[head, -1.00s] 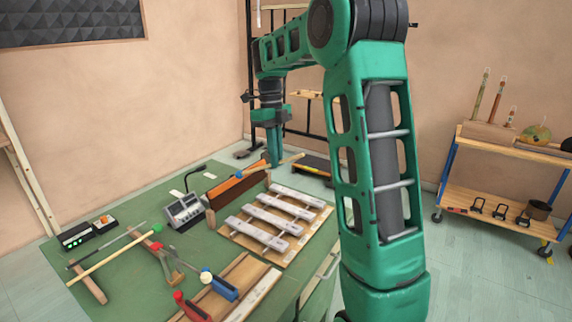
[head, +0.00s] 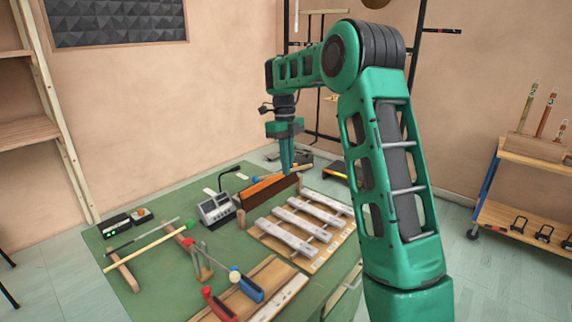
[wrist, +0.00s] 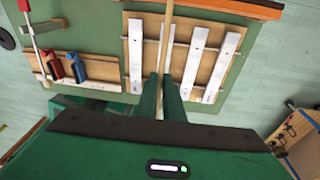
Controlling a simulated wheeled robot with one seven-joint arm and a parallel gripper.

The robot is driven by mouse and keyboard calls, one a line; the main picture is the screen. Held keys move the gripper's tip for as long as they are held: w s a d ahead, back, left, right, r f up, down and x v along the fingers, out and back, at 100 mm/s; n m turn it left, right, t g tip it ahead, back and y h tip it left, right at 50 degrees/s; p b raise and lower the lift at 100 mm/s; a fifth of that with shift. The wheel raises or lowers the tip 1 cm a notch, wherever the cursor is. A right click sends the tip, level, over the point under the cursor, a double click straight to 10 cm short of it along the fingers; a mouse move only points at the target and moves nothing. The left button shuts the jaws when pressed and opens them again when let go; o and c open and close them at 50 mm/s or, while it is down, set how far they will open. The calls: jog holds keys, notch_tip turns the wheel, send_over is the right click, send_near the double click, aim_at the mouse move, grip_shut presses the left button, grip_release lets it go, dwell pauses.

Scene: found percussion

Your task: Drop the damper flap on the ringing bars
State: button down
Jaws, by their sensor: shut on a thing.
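The damper flap (head: 268,189), an orange-brown board, stands raised between wooden posts behind the metal bars. The several pale grey bars (head: 305,220) lie side by side on a wooden base, and the wrist view shows them below my gripper (wrist: 163,97). In the head view my gripper (head: 288,170) is above the flap's right end, shut on a thin wooden mallet shaft (wrist: 167,35). I cannot tell whether the mallet touches the flap.
A grey console box (head: 216,209) with a bent lamp stands left of the flap.

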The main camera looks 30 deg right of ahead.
jog(key=s, duration=0.1)
jog(key=s+d, duration=0.1)
jog(key=s, duration=0.1)
jog(key=shift+s, duration=0.1)
jog(key=shift+w+r, duration=0.2)
jog(key=shift+r, duration=0.1)
jog(key=r, duration=0.6)
jog(key=shift+w+a+r, duration=0.15)
jog(key=shift+w+r, duration=0.1)
jog(key=shift+w, duration=0.1)
